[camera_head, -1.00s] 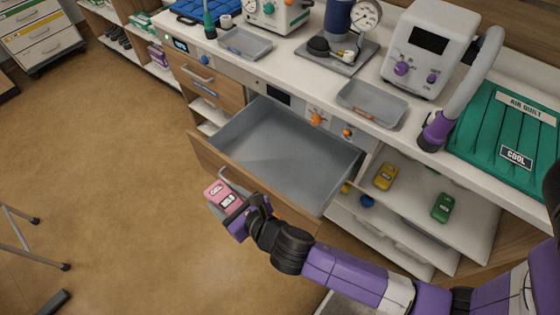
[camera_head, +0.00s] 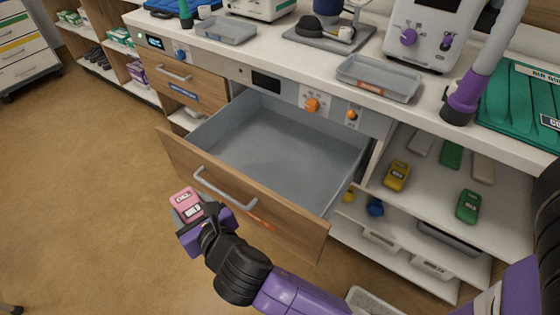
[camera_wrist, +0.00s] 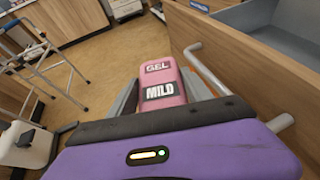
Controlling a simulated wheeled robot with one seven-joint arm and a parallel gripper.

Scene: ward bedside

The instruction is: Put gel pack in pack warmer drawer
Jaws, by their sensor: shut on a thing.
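The pink gel pack (camera_head: 186,202), labelled GEL and MILD, is held in my gripper (camera_head: 191,213). In the wrist view the gel pack (camera_wrist: 162,84) sits between the two grey fingers of my gripper (camera_wrist: 160,95). The open drawer (camera_head: 282,155) has a grey, empty inside and a wooden front (camera_head: 285,222) with a metal handle (camera_head: 222,188). The gel pack and gripper are in front of the drawer's front, to the left of the handle in the head view and outside the drawer.
The counter above holds grey trays (camera_head: 378,80) and devices. Shelves on the right hold yellow (camera_head: 397,175) and green (camera_head: 468,205) packs. A closed wooden drawer (camera_head: 182,83) is on the left.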

